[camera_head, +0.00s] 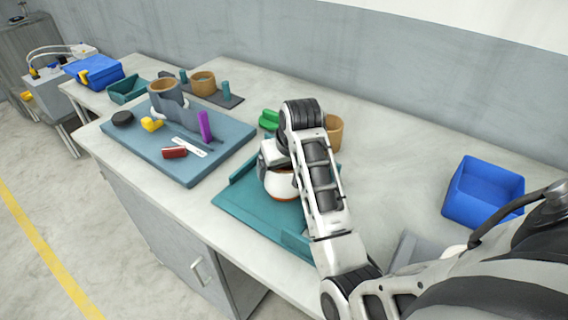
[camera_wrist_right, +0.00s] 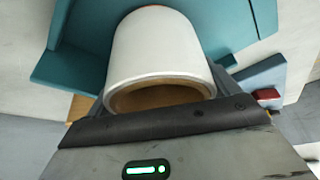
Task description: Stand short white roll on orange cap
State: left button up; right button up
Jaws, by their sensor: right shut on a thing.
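The short white roll (camera_head: 277,183) is over the teal tray in the head view, partly hidden by my right arm. In the right wrist view the white roll (camera_wrist_right: 160,50) shows its brown open end toward the camera. My right gripper (camera_head: 272,160) is shut on the roll from above; its fingertips are mostly hidden. The orange cap (camera_head: 284,198) shows as a reddish-orange band at the roll's lower end, and as a thin sliver at its far end in the wrist view. Whether roll and cap touch cannot be told. My left gripper is not in view.
The teal tray (camera_head: 243,203) has raised edges around the roll. A blue-grey board (camera_head: 220,152) at left carries a grey stand, a purple block, a red block and other small things. A brown ring (camera_head: 334,130) and green piece (camera_head: 268,119) stand behind. A blue bin (camera_head: 483,190) is at right.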

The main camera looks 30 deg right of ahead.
jog(key=shift+f, duration=0.25)
jog(key=o, duration=0.8)
jog(key=shift+o, duration=0.2)
jog(key=shift+v, duration=4)
jog(key=shift+b+v, duration=0.5)
jog(key=shift+v, duration=1)
